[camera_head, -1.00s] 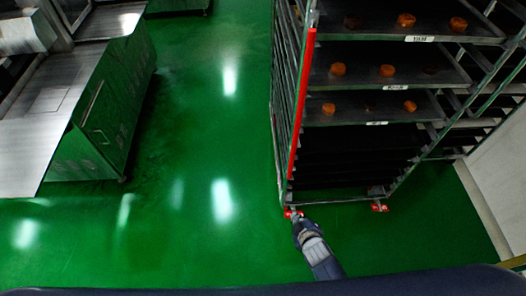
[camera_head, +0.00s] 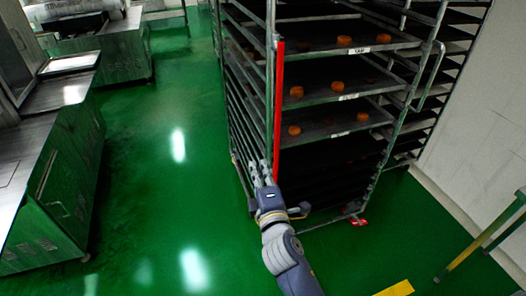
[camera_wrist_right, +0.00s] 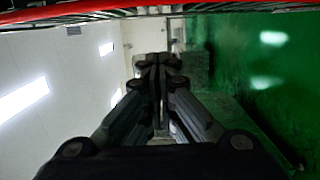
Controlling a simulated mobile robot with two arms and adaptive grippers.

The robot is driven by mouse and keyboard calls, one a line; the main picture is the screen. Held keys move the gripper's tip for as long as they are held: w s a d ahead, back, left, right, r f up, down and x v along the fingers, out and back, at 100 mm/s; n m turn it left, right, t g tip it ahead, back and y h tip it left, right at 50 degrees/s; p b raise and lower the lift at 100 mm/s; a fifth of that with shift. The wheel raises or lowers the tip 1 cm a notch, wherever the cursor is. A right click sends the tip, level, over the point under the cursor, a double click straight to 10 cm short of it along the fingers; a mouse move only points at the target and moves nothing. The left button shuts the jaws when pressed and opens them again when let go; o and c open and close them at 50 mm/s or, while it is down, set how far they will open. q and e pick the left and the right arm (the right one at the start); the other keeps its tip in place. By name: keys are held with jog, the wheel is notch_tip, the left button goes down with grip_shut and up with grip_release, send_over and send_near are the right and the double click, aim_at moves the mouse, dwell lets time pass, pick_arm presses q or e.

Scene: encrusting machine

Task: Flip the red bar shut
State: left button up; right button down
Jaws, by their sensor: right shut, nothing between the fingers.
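The red bar (camera_head: 279,105) is a long thin upright strip along the front left post of the tray rack (camera_head: 385,135). In the right wrist view the red bar (camera_wrist_right: 60,12) runs across the top edge. My right gripper (camera_head: 262,172) is beside the lower end of the bar, on its left side. Whether it touches the bar I cannot tell. The right wrist view shows the fingers (camera_wrist_right: 157,66) shut together with nothing between them. My left gripper is not in view.
The rack holds trays with several round orange-brown pieces (camera_head: 337,86). A steel machine (camera_head: 60,165) stands at the left, with open green floor (camera_head: 165,190) between it and the rack. A white wall (camera_head: 475,130) and a yellow-green rail (camera_head: 480,245) are at the right.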

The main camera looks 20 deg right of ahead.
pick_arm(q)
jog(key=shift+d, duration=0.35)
pick_arm(e)
jog(key=shift+w, duration=0.2)
